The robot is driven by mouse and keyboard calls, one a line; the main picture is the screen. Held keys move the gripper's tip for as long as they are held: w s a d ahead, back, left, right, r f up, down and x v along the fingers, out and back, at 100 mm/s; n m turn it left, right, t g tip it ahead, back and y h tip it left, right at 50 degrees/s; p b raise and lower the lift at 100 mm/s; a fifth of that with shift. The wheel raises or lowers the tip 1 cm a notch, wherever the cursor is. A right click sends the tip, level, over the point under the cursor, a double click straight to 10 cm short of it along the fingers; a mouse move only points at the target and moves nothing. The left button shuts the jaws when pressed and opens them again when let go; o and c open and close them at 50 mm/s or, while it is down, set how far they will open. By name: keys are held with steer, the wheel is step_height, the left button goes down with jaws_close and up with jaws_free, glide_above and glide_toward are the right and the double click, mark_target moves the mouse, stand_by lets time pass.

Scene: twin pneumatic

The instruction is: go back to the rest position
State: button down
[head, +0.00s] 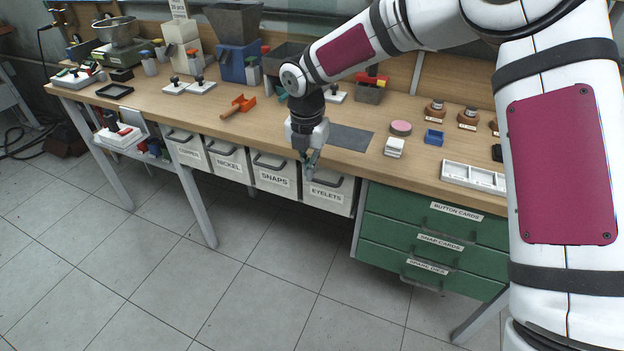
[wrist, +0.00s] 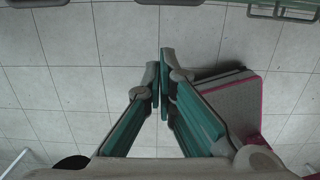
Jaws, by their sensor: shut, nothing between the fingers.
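My gripper (head: 308,177) hangs fingers-down at the front edge of the wooden bench, in front of the white bins marked SNAPS and EYELETS. In the wrist view its two green-padded fingers (wrist: 160,84) meet at the tips with nothing between them. My arm reaches in from the right of the head view and bends down over the bench.
The wooden bench (head: 260,128) carries a blue machine (head: 237,62), an orange scoop (head: 240,105), a grey mat (head: 350,137) and a white tray (head: 473,178). Below hang white bins (head: 230,162) and green drawers (head: 433,236). The tiled floor (head: 190,290) in front is clear.

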steer(key=s+d+r+m+t+h+p, duration=0.1)
steer(key=s+d+r+m+p, duration=0.1)
steer(key=s+d+r+m, duration=0.75)
steer(key=s+d+r+m+h+p, duration=0.1)
steer(key=s+d+r+m, duration=0.55)
steer(key=r, duration=0.55)
steer(key=s+d+r+m+t+y+p, duration=0.1)
steer(key=s+d+r+m, duration=0.1)
steer(key=s+m, duration=0.6)
steer(key=s+d+r+m+t+y+p, duration=0.1)
steer(key=s+d+m, duration=0.4)
steer(key=s, duration=0.8)
steer(key=shift+r+m+p, duration=0.55)
steer(key=shift+r+m, duration=0.1)
steer(key=shift+m, duration=0.95)
